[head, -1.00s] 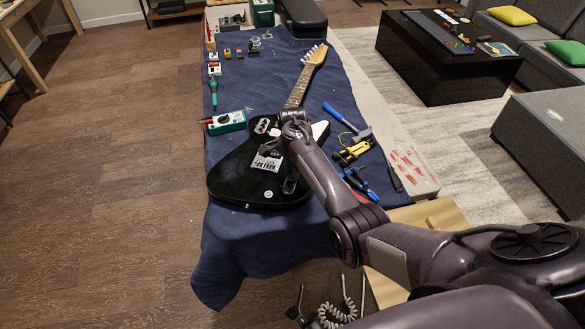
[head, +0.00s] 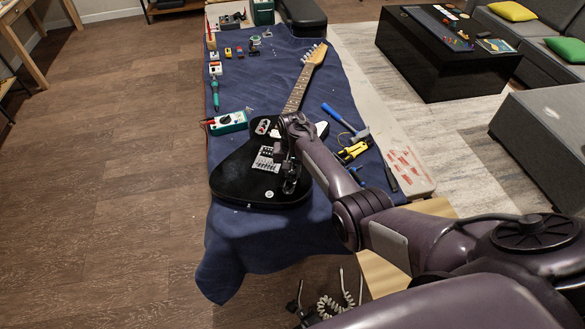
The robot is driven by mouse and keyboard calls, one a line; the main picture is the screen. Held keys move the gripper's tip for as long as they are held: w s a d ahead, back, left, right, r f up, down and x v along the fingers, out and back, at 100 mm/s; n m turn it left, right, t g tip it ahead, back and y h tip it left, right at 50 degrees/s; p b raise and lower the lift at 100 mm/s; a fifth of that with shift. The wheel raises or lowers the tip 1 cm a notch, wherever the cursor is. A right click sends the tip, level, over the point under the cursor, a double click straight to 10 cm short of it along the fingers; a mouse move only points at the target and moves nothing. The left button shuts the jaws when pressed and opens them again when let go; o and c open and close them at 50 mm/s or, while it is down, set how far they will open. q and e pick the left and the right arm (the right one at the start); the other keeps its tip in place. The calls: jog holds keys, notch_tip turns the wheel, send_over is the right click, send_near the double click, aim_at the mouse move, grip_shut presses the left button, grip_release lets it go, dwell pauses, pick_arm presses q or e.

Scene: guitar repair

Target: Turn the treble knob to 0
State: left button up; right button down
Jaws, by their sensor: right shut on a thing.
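A black electric guitar (head: 240,176) lies on the blue cloth, its neck pointing away to the upper right. My right gripper (head: 289,187) is at the lower right part of the guitar's body, pointing down. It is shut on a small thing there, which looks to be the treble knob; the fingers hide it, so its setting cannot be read. The metal bridge and pickup area (head: 267,158) shows just left of my wrist. My left gripper is not in view.
Right of the guitar lie a blue-handled hammer (head: 343,121), yellow-handled pliers (head: 352,152) and a dark tool (head: 391,177). A green multimeter (head: 228,123) lies left of the guitar. Small parts lie at the far end. The cloth (head: 240,235) in front is clear.

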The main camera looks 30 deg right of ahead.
aim_at(293, 173)
jog(key=shift+r+n, duration=0.1)
jog(key=shift+n, duration=1.1)
jog(key=c, duration=1.3)
grip_release()
jog(key=shift+o, duration=0.2)
jog(key=shift+r, duration=3.8)
